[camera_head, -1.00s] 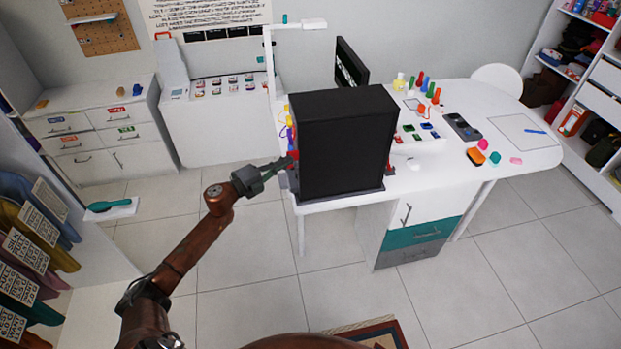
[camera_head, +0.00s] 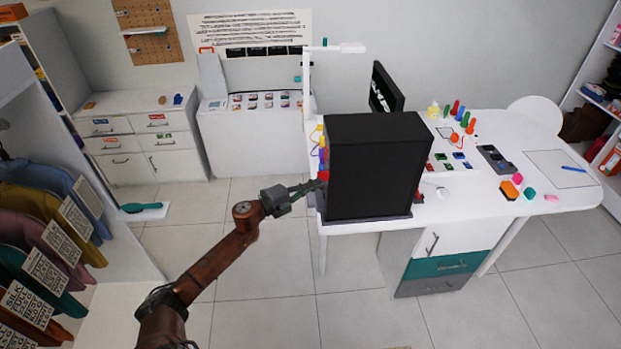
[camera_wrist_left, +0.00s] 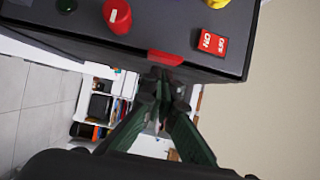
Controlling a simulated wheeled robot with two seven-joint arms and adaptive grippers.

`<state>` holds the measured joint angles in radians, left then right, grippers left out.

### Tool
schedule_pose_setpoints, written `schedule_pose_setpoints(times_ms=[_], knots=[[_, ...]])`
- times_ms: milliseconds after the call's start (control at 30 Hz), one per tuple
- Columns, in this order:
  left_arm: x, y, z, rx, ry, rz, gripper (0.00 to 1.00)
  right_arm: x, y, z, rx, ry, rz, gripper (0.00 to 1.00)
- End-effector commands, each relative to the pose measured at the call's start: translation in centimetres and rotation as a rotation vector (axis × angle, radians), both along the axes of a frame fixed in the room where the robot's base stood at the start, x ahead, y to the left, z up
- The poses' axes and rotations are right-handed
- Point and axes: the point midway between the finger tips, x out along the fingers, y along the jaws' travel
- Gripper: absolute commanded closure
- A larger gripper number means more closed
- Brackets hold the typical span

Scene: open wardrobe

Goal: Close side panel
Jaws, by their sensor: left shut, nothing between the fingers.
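A tall black box (camera_head: 372,170) stands upright on the left end of the white desk; its broad face looks plain and closed from the head. In the left wrist view its dark side panel (camera_wrist_left: 150,40) carries a red knob (camera_wrist_left: 117,16), a red ON/OFF switch (camera_wrist_left: 212,43) and a red tab (camera_wrist_left: 166,58) along the near edge. My left gripper (camera_head: 316,184) is at the left side of the box. In the wrist view its green fingers (camera_wrist_left: 167,80) come together just below the red tab, empty; I cannot tell whether they touch it. My right gripper is not in view.
The white desk (camera_head: 470,215) holds coloured pegs and blocks to the right of the box. A monitor (camera_head: 388,88) stands behind it. Hanging clothes (camera_head: 45,220) are at the left, with white drawers (camera_head: 135,140) at the back. Open tiled floor (camera_head: 265,300) lies before the desk.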

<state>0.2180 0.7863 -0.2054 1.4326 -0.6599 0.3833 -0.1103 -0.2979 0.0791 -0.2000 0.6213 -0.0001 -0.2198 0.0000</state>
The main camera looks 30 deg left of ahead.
Motion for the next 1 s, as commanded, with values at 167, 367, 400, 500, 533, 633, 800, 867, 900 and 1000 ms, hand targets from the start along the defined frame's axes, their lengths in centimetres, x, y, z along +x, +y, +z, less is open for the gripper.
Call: schedule_pose_setpoints(times_ms=[167,367,400,500,533,633,800,867,900,1000], knots=[[-3.0,1.5,-0.3,0.002,0.001,-0.006,1.00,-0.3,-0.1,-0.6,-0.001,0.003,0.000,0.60],[-6.0,4.2,-0.2,0.000,0.000,-0.005,1.00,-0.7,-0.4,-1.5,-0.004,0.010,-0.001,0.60],[-6.4,4.6,-0.1,0.000,-0.001,-0.006,1.00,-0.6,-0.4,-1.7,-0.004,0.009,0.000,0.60],[-7.2,5.3,0.0,0.000,-0.001,-0.007,1.00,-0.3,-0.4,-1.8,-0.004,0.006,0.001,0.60],[-7.4,5.5,0.1,0.000,-0.002,-0.007,1.00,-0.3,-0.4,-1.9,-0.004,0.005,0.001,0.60],[-7.8,5.8,0.1,-0.001,-0.002,-0.008,1.00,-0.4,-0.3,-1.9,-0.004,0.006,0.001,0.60],[-7.9,5.9,0.2,-0.002,-0.002,-0.007,1.00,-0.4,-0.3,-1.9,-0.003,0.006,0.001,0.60],[-7.8,6.2,-0.4,-0.011,0.006,0.002,1.00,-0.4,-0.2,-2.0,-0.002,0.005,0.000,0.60],[-7.7,6.6,-1.1,-0.024,0.017,0.014,1.00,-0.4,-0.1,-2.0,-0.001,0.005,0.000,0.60],[-7.6,8.4,-4.8,-0.082,0.067,0.077,1.00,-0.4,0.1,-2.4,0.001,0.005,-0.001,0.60]])
